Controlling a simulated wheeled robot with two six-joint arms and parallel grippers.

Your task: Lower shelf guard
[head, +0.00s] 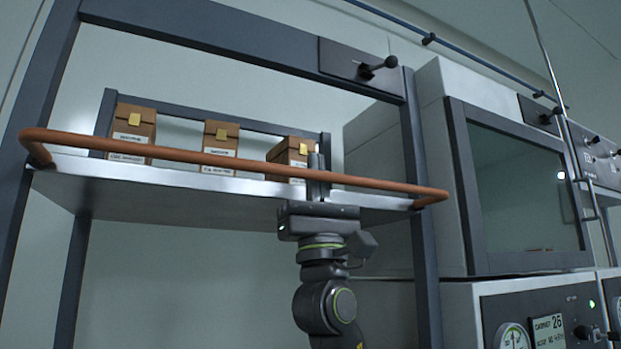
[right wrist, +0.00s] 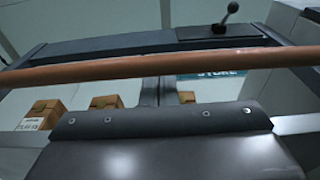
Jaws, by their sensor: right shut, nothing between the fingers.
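The shelf guard is a copper-coloured rail (head: 230,164) with bent ends. It runs along the front of a metal shelf (head: 190,184), a little above its front edge. It also crosses the right wrist view (right wrist: 100,71) from side to side. My right gripper (head: 317,162) is upright at the right half of the shelf front. Its fingers are shut and empty, reaching up at the rail, which crosses them in the head view. I cannot tell whether they touch it. My left gripper is not in view.
Several brown boxes (head: 134,125) stand on the shelf behind the rail. A dark-framed rack surrounds it, with a black lever (head: 378,66) on the top beam. A cabinet with a dark window (head: 520,190) stands at right. Below the shelf's left part is free room.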

